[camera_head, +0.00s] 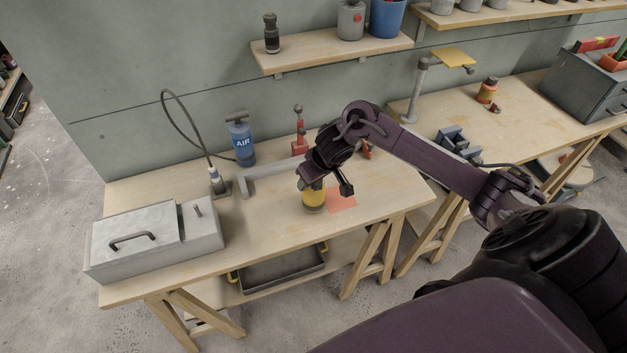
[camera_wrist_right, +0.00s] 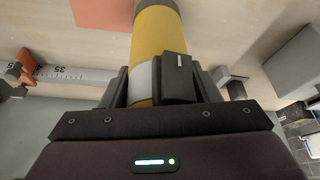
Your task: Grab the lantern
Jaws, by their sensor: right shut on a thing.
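The lantern (camera_head: 314,198) is a yellow cylinder with a grey band and a dark base. It is upright above the near part of the left workbench (camera_head: 260,222), beside an orange-red square (camera_head: 341,199). I cannot tell whether its base touches the bench. My right gripper (camera_head: 316,184) reaches down over it and is shut on its upper part, hiding its top. In the right wrist view the lantern (camera_wrist_right: 158,40) runs between the two dark fingers of the gripper (camera_wrist_right: 150,80). My left gripper is not in view.
A grey metal box (camera_head: 155,240) stands at the bench's left end. A blue AIR bottle (camera_head: 241,140), a red tool (camera_head: 299,130) and a grey angled bar (camera_head: 262,178) are behind the lantern. A wall shelf (camera_head: 335,52) hangs above. The front bench middle is clear.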

